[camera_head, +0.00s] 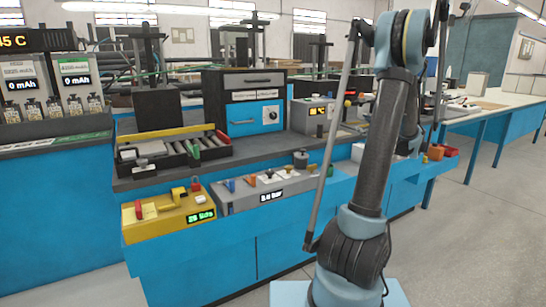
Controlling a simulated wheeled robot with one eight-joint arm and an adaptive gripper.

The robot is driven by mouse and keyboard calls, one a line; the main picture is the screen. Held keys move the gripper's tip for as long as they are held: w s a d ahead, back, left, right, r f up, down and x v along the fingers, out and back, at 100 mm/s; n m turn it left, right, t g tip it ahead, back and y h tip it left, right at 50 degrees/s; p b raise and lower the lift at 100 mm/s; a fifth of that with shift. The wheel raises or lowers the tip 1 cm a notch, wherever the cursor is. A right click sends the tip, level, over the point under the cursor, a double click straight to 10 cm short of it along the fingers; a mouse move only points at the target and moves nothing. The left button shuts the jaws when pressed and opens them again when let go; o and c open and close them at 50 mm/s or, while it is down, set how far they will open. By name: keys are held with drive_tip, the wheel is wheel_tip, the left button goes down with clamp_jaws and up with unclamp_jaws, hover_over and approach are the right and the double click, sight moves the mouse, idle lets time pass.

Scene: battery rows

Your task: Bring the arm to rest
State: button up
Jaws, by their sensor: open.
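My arm (383,140) rises from its base at the lower right to a bent joint at the top of the head view. A part of the arm beyond that joint shows at the upper right. I cannot make out my gripper; it appears to be outside the view or hidden by the arm. Nothing held can be seen.
A blue workbench (190,268) stands left of and behind my arm. It carries a yellow box (168,219), a grey control box (266,187), a rack of dark cylinders (175,150) and a blue-fronted machine (255,118). Open floor (480,240) lies at the right.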

drive_tip(key=s+a+f+n+g+h, duration=0.1)
drive_tip(key=s+a+f+n+g, duration=0.2)
drive_tip(key=s+a, duration=0.45)
drive_tip(key=s+a+f+n+g, duration=0.1)
drive_tip(key=s+a+n+g, duration=0.25)
drive_tip(key=s+a, duration=0.4)
drive_tip(key=s+a+f+n+g+h, duration=0.1)
drive_tip(key=s+a+f+n+g, duration=0.25)
drive_tip(key=a, duration=0.65)
drive_tip(key=s+d+f+n+g+h, duration=0.1)
drive_tip(key=s+f+n+h, duration=0.2)
drive_tip(key=s, duration=1.1)
drive_tip(key=s+d+f+n+g+h, duration=0.1)
drive_tip(key=s+f+n+h, duration=0.3)
drive_tip(key=s+f+n, duration=0.4)
drive_tip(key=shift+s+f+g, duration=0.65)
drive_tip(key=shift+s+g, duration=0.05)
drive_tip(key=shift+s, duration=2.55)
